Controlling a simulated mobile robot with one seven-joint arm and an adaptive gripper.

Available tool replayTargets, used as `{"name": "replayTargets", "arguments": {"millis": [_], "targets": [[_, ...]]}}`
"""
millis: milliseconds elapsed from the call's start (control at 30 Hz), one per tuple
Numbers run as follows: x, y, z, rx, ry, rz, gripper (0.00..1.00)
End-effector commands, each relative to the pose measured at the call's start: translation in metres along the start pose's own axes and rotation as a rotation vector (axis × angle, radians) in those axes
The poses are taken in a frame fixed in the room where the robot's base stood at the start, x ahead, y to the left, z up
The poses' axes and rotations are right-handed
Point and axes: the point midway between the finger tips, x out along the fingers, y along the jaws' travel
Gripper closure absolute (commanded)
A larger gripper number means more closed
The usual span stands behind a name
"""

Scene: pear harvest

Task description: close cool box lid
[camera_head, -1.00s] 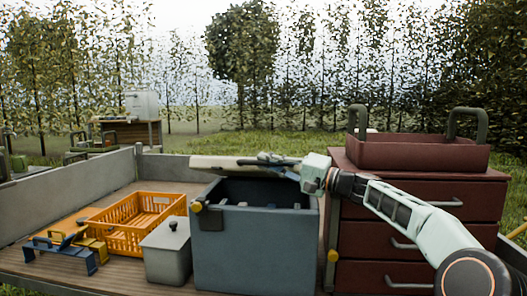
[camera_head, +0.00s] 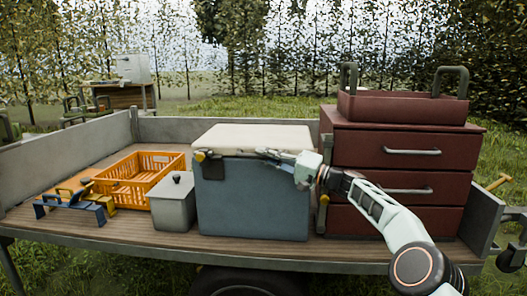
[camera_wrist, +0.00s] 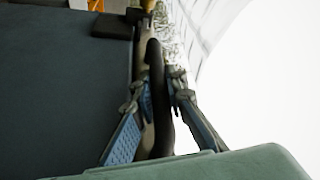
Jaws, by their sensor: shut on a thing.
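The blue-grey cool box (camera_head: 250,200) stands on the trailer bed. Its cream lid (camera_head: 255,136) lies flat over the top, and the inside is hidden. Any thin gap under the lid is too small to tell. My gripper (camera_head: 268,154) is at the lid's front edge, with the arm reaching in from the right. In the wrist view my gripper (camera_wrist: 160,78) has its two fingers around a dark bar-like handle (camera_wrist: 156,115). The box's front face (camera_wrist: 60,90) fills the left of that view. A yellow-ended latch (camera_head: 200,156) shows at the front left corner.
A small grey bin (camera_head: 173,208), an orange crate (camera_head: 140,178) and blue and orange tools (camera_head: 75,203) stand left of the box. A dark red drawer cabinet (camera_head: 400,175) with a red tray (camera_head: 403,107) on top stands close on the right.

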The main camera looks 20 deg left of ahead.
Motion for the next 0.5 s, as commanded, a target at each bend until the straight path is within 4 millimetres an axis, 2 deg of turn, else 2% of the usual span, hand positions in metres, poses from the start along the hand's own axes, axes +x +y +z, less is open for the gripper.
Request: {"name": "replayTargets", "arguments": {"millis": [500], "targets": [[-0.001,0.013,0.007,0.005,-0.014,0.003,1.00]]}}
